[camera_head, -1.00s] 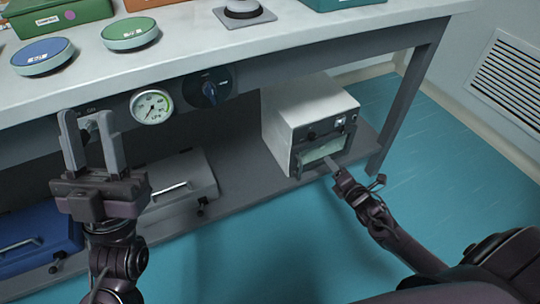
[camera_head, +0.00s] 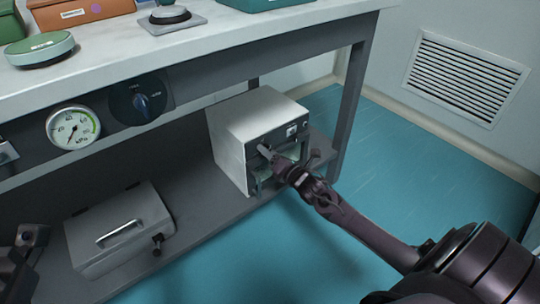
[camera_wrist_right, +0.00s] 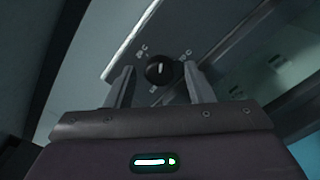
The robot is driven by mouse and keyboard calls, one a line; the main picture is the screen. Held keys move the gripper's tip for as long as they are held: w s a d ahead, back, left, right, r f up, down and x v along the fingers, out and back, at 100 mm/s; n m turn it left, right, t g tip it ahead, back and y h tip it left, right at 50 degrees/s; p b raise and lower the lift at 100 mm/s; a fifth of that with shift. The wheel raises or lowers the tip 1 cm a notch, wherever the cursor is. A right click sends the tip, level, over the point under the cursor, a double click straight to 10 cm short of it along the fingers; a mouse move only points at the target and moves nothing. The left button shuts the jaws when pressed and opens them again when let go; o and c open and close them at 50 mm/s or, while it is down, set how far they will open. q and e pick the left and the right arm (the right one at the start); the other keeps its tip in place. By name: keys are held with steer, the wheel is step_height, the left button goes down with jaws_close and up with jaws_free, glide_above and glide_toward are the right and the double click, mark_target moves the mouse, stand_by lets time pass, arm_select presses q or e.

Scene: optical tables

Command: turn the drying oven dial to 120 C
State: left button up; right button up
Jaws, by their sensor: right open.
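The drying oven (camera_head: 252,122) is a white box on the lower shelf under the bench. Its front faces right and is partly covered by my right gripper (camera_head: 272,152). In the right wrist view its black dial (camera_wrist_right: 160,69) with a pale pointer mark sits on a grey panel; the scale marks around it are too small to read. The right gripper is open, with one finger on each side of the dial in that view; I cannot tell whether they touch it. Only a dark part of my left arm shows at the lower left edge of the head view.
A round gauge (camera_head: 73,127) and a blue-black knob (camera_head: 143,104) are on the bench's front panel. A grey lidded case (camera_head: 118,238) lies on the lower shelf, left of the oven. The bench leg (camera_head: 348,110) stands right of the oven. The teal floor is clear.

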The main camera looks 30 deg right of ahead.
steer(key=c, duration=1)
